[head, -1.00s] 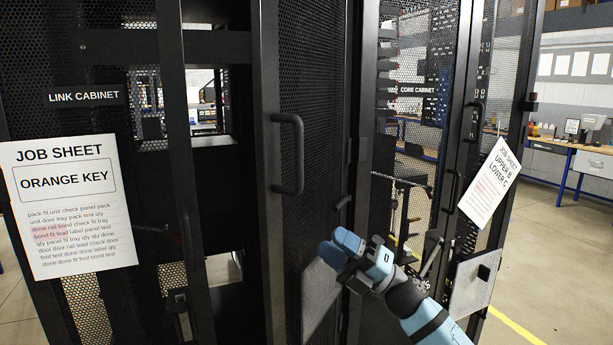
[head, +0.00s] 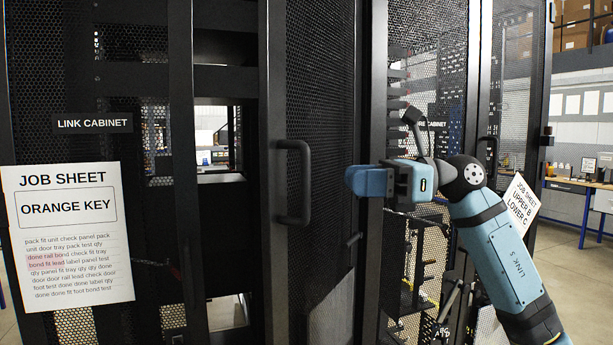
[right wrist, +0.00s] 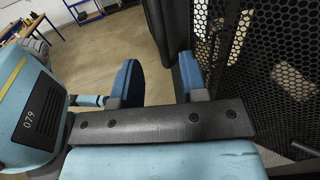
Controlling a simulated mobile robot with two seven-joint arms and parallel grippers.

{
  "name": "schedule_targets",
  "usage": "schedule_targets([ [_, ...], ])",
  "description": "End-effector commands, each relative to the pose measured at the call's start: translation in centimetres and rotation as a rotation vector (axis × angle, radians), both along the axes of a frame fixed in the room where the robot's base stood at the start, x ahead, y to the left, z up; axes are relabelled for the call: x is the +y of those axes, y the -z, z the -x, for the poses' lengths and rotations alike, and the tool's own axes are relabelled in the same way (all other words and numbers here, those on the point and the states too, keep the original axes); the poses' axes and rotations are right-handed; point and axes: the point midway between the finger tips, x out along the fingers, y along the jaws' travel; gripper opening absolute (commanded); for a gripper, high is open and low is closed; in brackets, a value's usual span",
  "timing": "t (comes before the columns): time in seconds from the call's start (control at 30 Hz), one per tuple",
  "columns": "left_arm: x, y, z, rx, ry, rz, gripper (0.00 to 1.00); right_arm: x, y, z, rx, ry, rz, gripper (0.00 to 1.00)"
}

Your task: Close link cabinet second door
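The link cabinet (head: 93,123) fills the left and middle of the head view. A black mesh door (head: 318,90) with a vertical bar handle (head: 306,182) stands ajar, with an open gap into the cabinet to the left of its frame. My right gripper (head: 368,181) is right of the handle, close to the door's right side; contact cannot be told. In the right wrist view its two blue fingers (right wrist: 158,85) are apart, and a dark panel edge shows beyond or between them. Nothing is visibly held. My left gripper is out of view.
The core cabinet (head: 430,60), with mesh doors and a tilted job sheet (head: 520,203), stands on the right behind my right arm. An orange key job sheet (head: 68,235) hangs at left. A workbench (head: 580,186) stands at far right, with open floor before it.

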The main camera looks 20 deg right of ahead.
Motion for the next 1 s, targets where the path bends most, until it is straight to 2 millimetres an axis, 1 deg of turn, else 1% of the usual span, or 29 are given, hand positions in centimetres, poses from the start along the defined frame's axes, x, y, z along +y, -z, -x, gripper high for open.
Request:
schedule_targets([
  [0.03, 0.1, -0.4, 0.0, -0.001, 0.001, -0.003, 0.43, 1.2, -0.3, -0.2, 0.000, -0.005, -0.003, 0.40],
  [0.2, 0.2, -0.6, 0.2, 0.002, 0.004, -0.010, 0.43, 4.6, -0.3, -1.1, 0.000, -0.004, -0.003, 0.40],
  [0.3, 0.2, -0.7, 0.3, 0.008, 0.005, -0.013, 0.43, 6.2, -0.3, -1.5, 0.000, -0.004, -0.003, 0.40],
  [0.4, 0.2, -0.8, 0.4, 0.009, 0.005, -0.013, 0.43, 7.2, -0.2, -1.9, 0.000, -0.002, -0.004, 0.40],
  [0.6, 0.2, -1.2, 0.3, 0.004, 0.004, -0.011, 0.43, 8.2, -0.1, -2.1, 0.000, 0.000, -0.002, 0.40],
  [0.83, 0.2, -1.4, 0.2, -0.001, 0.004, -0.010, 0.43, 8.2, 0.0, -2.2, 0.001, 0.000, -0.002, 0.40],
  [0.87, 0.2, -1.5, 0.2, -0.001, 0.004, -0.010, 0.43, 8.2, 0.0, -2.1, 0.001, 0.000, -0.002, 0.35],
  [0.9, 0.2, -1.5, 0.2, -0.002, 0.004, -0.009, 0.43, 8.2, 0.0, -2.1, 0.001, 0.000, -0.002, 0.26],
  [0.97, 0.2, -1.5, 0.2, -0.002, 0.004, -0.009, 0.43, 8.2, 0.0, -2.1, 0.000, 0.000, -0.002, 0.12],
  [1.0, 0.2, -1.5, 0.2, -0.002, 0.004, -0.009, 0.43, 8.2, 0.0, -2.1, 0.001, 0.000, -0.002, 0.03],
])
